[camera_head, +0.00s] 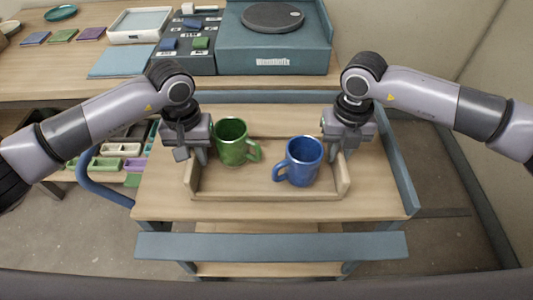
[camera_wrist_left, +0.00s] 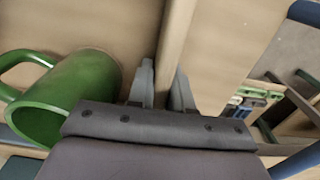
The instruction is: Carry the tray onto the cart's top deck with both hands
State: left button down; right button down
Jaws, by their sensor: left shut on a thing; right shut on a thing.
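The wooden tray (camera_head: 262,192) is on or just above the wooden top deck of the cart (camera_head: 380,190); I cannot tell whether it touches. It holds a green mug (camera_head: 232,150) and a blue mug (camera_head: 299,163), both upright. My left gripper (camera_head: 197,158) is shut on the tray's left wall, which shows between its fingers in the left wrist view (camera_wrist_left: 165,88). The green mug (camera_wrist_left: 65,95) is beside that gripper. My right gripper (camera_head: 344,150) is shut on the tray's right wall. The fingertips are partly hidden in the head view.
A workbench behind the cart holds a turntable (camera_head: 272,17), a white tray (camera_head: 140,25) and small coloured tiles (camera_head: 62,35). The cart has blue rails (camera_head: 270,245) and a blue handle (camera_head: 98,185) at left. A shelf with small bins (camera_head: 112,150) is at left.

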pick_arm(q)
jog(key=c, duration=1.4)
grip_release()
jog(key=shift+a+f, duration=0.2)
jog(key=shift+f, duration=0.1)
jog(key=shift+c, duration=0.2)
pick_arm(e)
jog(key=c, duration=1.4)
grip_release()
jog(key=shift+d+f, duration=0.2)
jog(key=shift+f, duration=0.1)
jog(key=shift+c, duration=0.2)
pick_arm(q)
jog(key=o, duration=0.4)
jog(key=shift+r, duration=0.1)
pick_arm(e)
jog(key=o, duration=0.4)
jog(key=shift+r, duration=0.15)
pick_arm(q)
jog(key=shift+d, duration=0.1)
pick_arm(e)
jog(key=shift+a, duration=0.1)
pick_arm(q)
notch_tip(320, 180, up, 12)
jog(key=shift+f, duration=0.1)
pick_arm(e)
jog(key=shift+a+r, duration=0.1)
notch_tip(320, 180, up, 12)
